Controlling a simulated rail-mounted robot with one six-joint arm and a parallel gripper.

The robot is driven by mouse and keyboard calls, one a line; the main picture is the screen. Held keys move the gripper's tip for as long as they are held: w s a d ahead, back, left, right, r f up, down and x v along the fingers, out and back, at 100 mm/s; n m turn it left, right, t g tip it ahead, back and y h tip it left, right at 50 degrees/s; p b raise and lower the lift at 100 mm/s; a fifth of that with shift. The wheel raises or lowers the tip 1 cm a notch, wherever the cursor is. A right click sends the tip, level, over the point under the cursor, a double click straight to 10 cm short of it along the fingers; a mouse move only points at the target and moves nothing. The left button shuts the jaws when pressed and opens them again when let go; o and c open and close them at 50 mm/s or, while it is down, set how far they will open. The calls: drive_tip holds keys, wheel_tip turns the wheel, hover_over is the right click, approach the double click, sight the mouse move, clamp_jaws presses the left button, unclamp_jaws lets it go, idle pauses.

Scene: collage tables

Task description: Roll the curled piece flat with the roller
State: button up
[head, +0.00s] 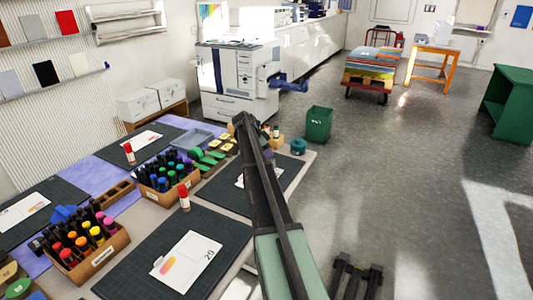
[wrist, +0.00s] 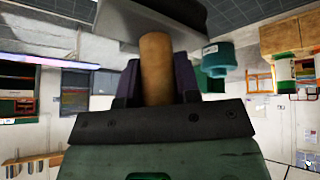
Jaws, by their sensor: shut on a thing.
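My gripper (wrist: 157,75) is shut on the wooden handle of the roller (wrist: 155,68), which stands between its two purple fingers in the wrist view. A dark and grey body lies beyond the handle at the top of that view. In the head view my arm reaches over the far right cutting mat (head: 285,172), and the gripper (head: 266,153) is mostly hidden behind it. A white sheet (head: 240,179) on that mat is partly covered by my arm. I cannot make out the curled piece; it may be hidden there.
A teal round container (head: 298,146) stands by the table's far right corner, and shows close beside the gripper in the wrist view (wrist: 218,58). Marker boxes (head: 166,186) (head: 91,250) and glue sticks (head: 183,197) stand left of my arm. A green bin (head: 318,123) stands on the floor.

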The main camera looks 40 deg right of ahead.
sight(274, 160)
drive_tip(key=shift+f+b, duration=0.45)
idle(0.6)
drive_tip(key=shift+w+a, duration=0.35)
drive_tip(key=shift+w, duration=0.4)
drive_tip(key=shift+w+a, duration=0.35)
drive_tip(key=shift+w, duration=0.4)
drive_tip(key=shift+s+d, duration=0.45)
drive_tip(key=shift+s, duration=0.55)
drive_tip(key=shift+s+d, duration=0.5)
drive_tip(key=shift+s, duration=0.5)
drive_tip(key=shift+s+d, duration=0.45)
drive_tip(key=shift+s, duration=0.55)
drive_tip(key=shift+w+a+r, duration=0.1)
drive_tip(key=shift+w+a, duration=0.25)
drive_tip(key=shift+w, duration=0.4)
drive_tip(key=shift+w+a, duration=0.35)
drive_tip(key=shift+w, duration=0.4)
wheel_tip(274, 160, up, 7)
drive_tip(key=p, duration=0.7)
